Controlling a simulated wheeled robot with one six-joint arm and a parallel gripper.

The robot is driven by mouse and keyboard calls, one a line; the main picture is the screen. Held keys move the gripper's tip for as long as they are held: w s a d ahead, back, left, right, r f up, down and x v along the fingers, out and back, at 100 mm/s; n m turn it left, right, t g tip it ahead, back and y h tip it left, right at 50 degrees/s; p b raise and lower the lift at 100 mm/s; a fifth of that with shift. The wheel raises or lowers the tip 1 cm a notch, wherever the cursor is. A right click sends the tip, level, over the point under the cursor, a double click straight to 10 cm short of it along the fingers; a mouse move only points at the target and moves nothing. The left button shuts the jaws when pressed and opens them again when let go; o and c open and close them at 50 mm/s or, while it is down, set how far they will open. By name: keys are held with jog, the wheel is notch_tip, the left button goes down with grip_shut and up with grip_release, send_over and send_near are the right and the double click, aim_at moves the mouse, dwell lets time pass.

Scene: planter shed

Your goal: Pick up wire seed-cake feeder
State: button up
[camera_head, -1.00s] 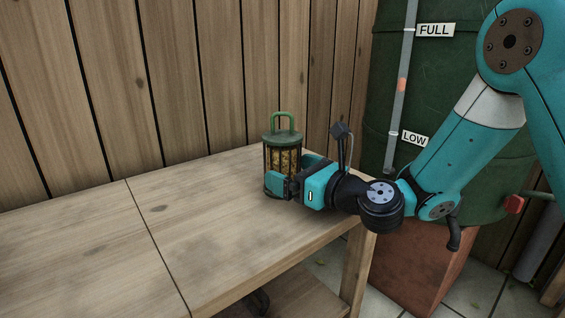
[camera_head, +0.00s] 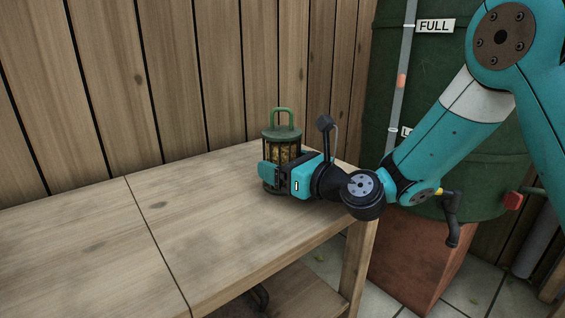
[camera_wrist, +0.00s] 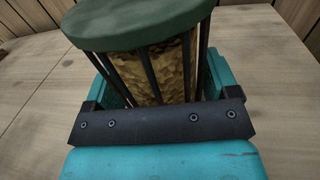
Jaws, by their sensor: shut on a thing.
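The wire seed-cake feeder (camera_head: 284,133) has a green lid with a green loop handle and dark vertical wires around a golden-brown seed cake. It stands upright at the back right of the wooden table, or just above it; I cannot tell which. My gripper (camera_head: 273,177) is shut on it from the front right. In the wrist view, the feeder (camera_wrist: 155,70) sits between the teal jaws of my gripper (camera_wrist: 155,88), one on each side. Its base is hidden there by the gripper body.
The wooden table (camera_head: 90,245) is bare to the left. A plank wall (camera_head: 120,90) stands close behind. A dark green barrel (camera_head: 480,165) with a FULL label stands right of the table on a reddish block (camera_head: 410,265).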

notch_tip(320, 180, up, 20)
jog(key=p, duration=1.3)
jog(key=shift+p, duration=0.35)
